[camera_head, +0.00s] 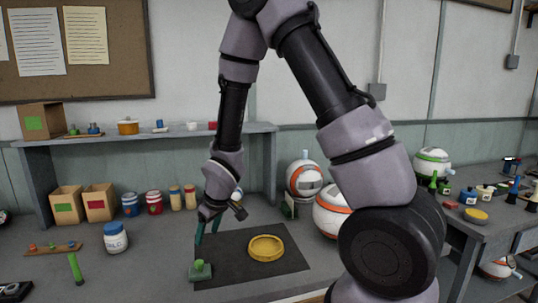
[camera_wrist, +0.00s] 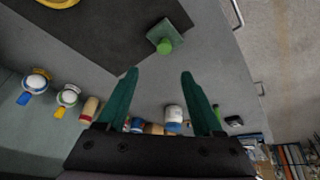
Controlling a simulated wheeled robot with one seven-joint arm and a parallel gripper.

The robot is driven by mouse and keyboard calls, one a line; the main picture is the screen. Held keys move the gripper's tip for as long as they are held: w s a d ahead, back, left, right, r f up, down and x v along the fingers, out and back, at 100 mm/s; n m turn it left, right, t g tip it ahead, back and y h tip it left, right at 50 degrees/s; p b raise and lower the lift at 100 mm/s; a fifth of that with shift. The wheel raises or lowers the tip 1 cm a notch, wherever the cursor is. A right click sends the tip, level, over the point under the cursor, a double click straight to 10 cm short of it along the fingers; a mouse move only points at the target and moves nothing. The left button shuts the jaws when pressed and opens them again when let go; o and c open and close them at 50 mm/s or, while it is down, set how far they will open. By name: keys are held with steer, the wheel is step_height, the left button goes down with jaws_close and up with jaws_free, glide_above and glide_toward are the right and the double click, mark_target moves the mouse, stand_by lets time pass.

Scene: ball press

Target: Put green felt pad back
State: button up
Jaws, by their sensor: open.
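The green felt pad (camera_head: 201,273), a dark green block with a bright green knob on top, lies at the front left corner of the dark mat (camera_head: 240,266). It also shows in the wrist view (camera_wrist: 179,36), ahead of my fingertips. My gripper (camera_head: 207,232) has two green fingers, spread with nothing between them, and hangs above and behind the pad. The fingers also show in the wrist view (camera_wrist: 159,74). A box with a green label (camera_head: 66,204) stands on the bench at the left. Another green-labelled box (camera_head: 40,120) stands on the shelf.
A yellow ring-shaped dish (camera_head: 266,248) lies on the mat right of the pad. A green stick (camera_head: 75,269) and a white jar (camera_head: 115,238) stand to the left. A box with a red label (camera_head: 100,203), coloured jars and white-orange balls line the back. The shelf (camera_head: 150,137) overhangs the back.

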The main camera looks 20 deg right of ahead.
steer(key=s+d+r+m+t+h, duration=0.1)
steer(key=d+r+m, duration=0.3)
steer(key=d+r, duration=0.5)
steer(key=s+d+r+m+t, duration=0.1)
steer(key=d+r+m, duration=0.35)
steer(key=r, duration=0.85)
steer(key=s+d+r+m, duration=0.2)
steer(key=s+d+r, duration=0.2)
steer(key=s+r, duration=0.2)
steer(key=s+d+r+m+t, duration=0.1)
steer(key=s+d+r+m, duration=0.1)
steer(key=s+r, duration=0.4)
steer(key=shift+s+d, duration=0.8)
steer(key=shift+d, duration=0.1)
